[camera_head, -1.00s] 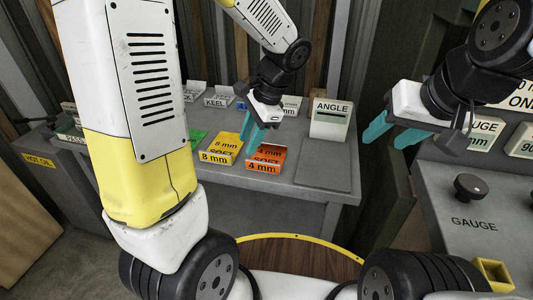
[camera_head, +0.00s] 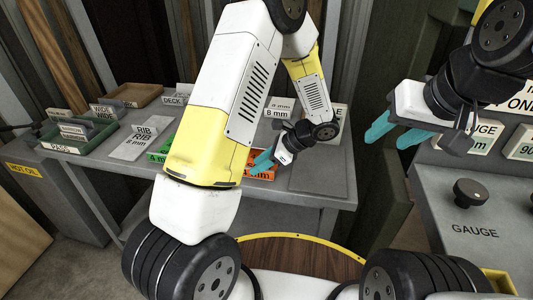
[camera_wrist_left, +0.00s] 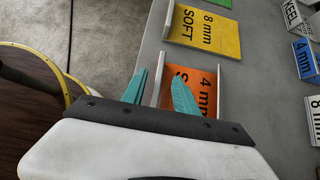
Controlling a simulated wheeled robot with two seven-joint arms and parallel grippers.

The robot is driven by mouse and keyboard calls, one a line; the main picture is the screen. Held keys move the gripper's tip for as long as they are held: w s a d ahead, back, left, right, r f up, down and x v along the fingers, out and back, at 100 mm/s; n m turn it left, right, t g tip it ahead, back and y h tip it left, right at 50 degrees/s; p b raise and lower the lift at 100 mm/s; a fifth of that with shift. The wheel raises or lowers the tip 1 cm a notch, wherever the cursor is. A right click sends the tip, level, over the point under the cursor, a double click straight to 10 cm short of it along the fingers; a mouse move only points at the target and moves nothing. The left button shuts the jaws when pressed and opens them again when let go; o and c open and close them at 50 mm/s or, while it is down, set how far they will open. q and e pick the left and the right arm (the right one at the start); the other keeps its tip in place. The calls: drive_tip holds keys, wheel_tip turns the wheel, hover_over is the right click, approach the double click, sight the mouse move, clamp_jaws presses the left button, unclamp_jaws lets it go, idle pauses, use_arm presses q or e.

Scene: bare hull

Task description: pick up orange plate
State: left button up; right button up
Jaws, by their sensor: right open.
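The orange plate (camera_head: 270,174), marked 4 mm, sits near the front edge of the grey table, partly hidden by my left gripper in the head view. In the left wrist view the orange plate (camera_wrist_left: 203,82) reads "4 mm S…" and has an upturned edge. My left gripper (camera_head: 262,163) is at the plate. In the wrist view its two teal fingers (camera_wrist_left: 160,92) are apart, one on each side of the plate's upturned edge, with a gap visible. My right gripper (camera_head: 394,134) is open and empty, in the air at the right.
A yellow 8 mm SOFT plate (camera_wrist_left: 205,30) lies beside the orange one. A gauge bench (camera_head: 480,235) is at right.

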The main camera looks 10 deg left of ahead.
use_arm(q)
drive_tip(key=x, duration=0.3)
drive_tip(key=shift+a+f, duration=0.1)
clamp_jaws()
idle(1.3)
